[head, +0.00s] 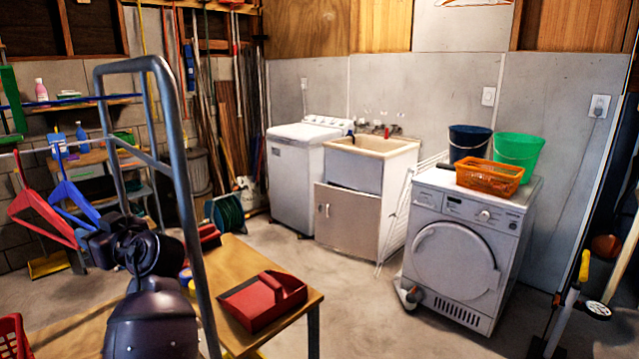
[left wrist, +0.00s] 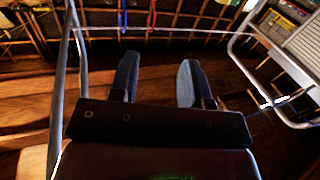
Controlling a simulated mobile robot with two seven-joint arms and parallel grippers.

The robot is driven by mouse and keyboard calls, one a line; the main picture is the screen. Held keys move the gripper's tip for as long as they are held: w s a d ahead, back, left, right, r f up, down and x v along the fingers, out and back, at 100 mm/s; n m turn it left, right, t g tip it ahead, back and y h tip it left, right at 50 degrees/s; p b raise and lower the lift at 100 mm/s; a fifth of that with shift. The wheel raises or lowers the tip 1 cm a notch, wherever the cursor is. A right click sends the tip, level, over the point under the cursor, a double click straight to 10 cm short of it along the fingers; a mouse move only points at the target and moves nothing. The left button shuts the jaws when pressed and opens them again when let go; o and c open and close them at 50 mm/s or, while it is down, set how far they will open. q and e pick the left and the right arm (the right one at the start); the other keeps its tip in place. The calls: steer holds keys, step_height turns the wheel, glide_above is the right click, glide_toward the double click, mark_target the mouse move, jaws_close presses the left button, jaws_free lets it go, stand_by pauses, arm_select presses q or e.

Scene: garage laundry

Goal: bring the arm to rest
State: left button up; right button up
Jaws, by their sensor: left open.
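My left arm (head: 152,322) is dark and comes up from the bottom left of the head view, behind a grey metal tube frame. It is bent, and its far end reaches left above the wooden table, where the gripper's fingers are hard to make out. In the left wrist view my left gripper (left wrist: 157,78) has its two dark fingers spread wide apart. Nothing is between them. My right gripper is in neither view.
The grey tube frame (head: 178,150) stands close by the arm. A red dustpan (head: 264,301) lies on the wooden table (head: 238,258). Red and blue hangers (head: 68,192) hang at left. The dryer (head: 462,245) stands at right, with open concrete floor before it.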

arm_select(q)
steer(key=s+d+f+m+t+h, duration=0.2)
steer(key=s+f+m+h, duration=0.15)
steer(key=f, duration=0.55)
steer(key=s+d+f+m+t+h, duration=0.25)
steer(key=f+m, duration=0.25)
steer(key=f, duration=0.4)
steer(key=s+d+f+m+t+h, duration=0.1)
steer(key=s+f+m+t+h, duration=0.2)
steer(key=f, duration=0.5)
steer(key=s+d+f+m+g+h, duration=0.1)
steer(key=s+d+f+m+h, duration=0.1)
steer(key=s+d+f+h, duration=0.2)
steer(key=s+d+f+m+g+h, duration=0.1)
steer(key=s+d+f+m+h, duration=0.1)
steer(key=s+d+f, duration=0.5)
steer(key=s+f+h, duration=0.1)
steer(key=s+f, duration=0.3)
steer(key=s, duration=0.4)
steer(key=shift+s+f+h, duration=0.15)
steer(key=shift+s+h, duration=0.15)
steer(key=shift+h, duration=0.1)
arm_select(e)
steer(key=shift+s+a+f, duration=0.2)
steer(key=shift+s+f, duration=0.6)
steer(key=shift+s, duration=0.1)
arm_select(q)
steer(key=shift+g, duration=0.25)
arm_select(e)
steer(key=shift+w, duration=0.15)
